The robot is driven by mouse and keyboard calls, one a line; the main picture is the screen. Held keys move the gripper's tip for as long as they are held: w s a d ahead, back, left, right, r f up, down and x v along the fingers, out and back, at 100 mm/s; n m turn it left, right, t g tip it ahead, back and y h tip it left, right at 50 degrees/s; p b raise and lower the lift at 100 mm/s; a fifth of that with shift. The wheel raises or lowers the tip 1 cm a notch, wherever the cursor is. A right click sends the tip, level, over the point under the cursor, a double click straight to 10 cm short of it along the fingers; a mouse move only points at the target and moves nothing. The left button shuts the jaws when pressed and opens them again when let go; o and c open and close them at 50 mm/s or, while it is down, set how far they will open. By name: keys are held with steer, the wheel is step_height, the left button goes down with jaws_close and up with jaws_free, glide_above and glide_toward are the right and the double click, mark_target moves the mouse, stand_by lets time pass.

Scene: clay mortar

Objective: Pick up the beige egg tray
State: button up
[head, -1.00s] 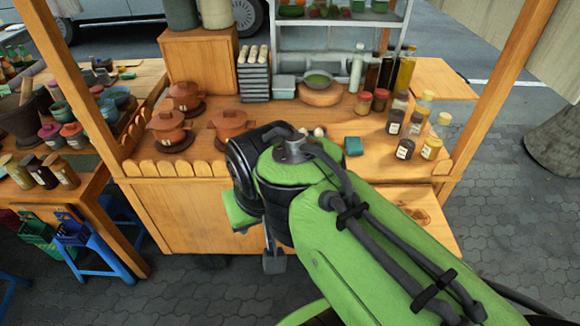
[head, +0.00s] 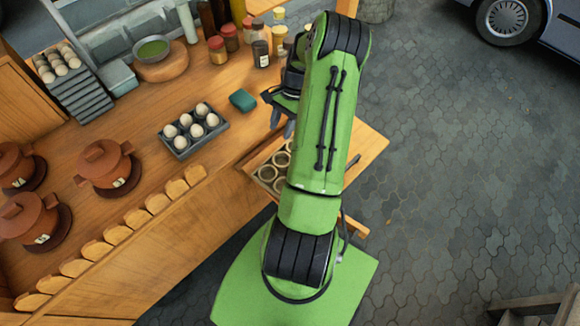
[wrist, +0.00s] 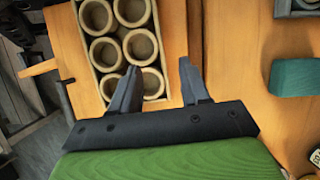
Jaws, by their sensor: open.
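The beige egg tray (wrist: 121,33) lies on a wooden side shelf at the top of the wrist view, its round cups apparently empty. In the head view the tray (head: 272,167) is partly hidden behind my arm. My gripper (wrist: 158,67) is open, with nothing held. In the wrist view its left finger overlaps the tray's near cups and its right finger shows just right of the tray, over bare wood. In the head view my gripper (head: 282,125) is above and beyond the tray, near the counter edge. The height gap is hard to judge.
A dark grey tray of white eggs (head: 181,142) sits on the counter left of my gripper. A teal block (head: 242,100) lies near it, also at the wrist view's right (wrist: 297,77). Jars and bottles (head: 260,45) stand behind. The shelf's right part (head: 365,155) looks mostly clear.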

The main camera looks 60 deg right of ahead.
mark_target(274, 154)
steer(key=x, duration=0.9)
steer(key=shift+s+f, duration=0.15)
jaws_close()
